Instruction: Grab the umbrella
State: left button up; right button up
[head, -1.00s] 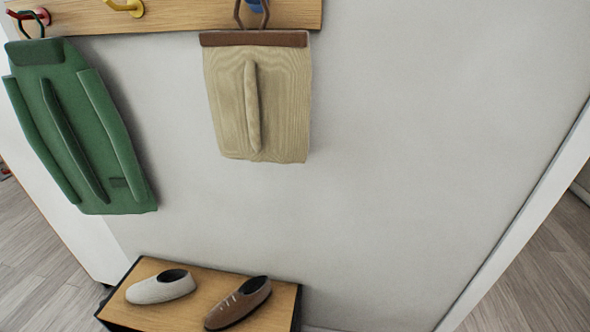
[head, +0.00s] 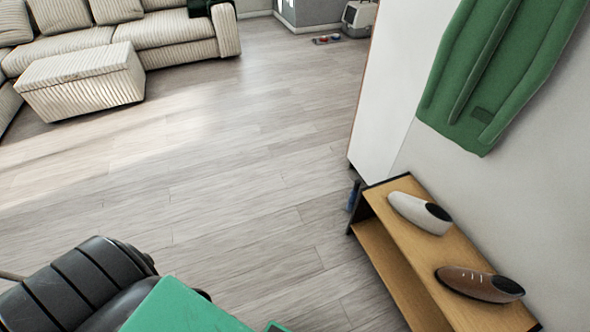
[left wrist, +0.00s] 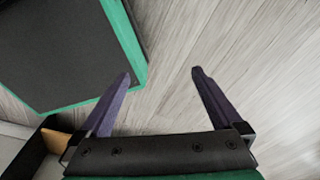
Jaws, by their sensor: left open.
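No umbrella can be made out clearly in either view. A small dark blue object (head: 354,195) stands on the floor at the far end of the shoe bench in the head view; it is mostly hidden, and I cannot tell whether it is the umbrella. My left gripper (left wrist: 160,76) shows in the left wrist view with its two purple fingers spread and nothing between them, over the grey wood floor. My left gripper's fingers do not show in the head view. My right gripper is in neither view.
The wooden shoe bench (head: 408,258) stands against the right wall, holding a white shoe (head: 412,212) and a brown shoe (head: 470,283). A green coat (head: 480,75) hangs above. A striped sofa (head: 170,38) and ottoman (head: 85,82) are at back left. The middle floor is clear.

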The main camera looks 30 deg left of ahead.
aim_at(352, 198)
jog(key=j+u, duration=0.15)
jog(key=i+j+z, duration=0.15)
jog(key=z, duration=0.95)
jog(key=i+j+z, duration=0.15)
jog(key=j+z, duration=0.2)
jog(key=j, duration=0.25)
jog(key=j+z, duration=0.35)
jog(key=j, duration=0.25)
jog(key=j+z, duration=0.35)
jog(key=j, duration=0.25)
jog(key=i+j, duration=0.15)
jog(key=j, duration=0.2)
jog(key=i+j, duration=0.15)
jog(key=j, duration=0.2)
jog(key=i+j, duration=0.15)
jog(key=j, duration=0.2)
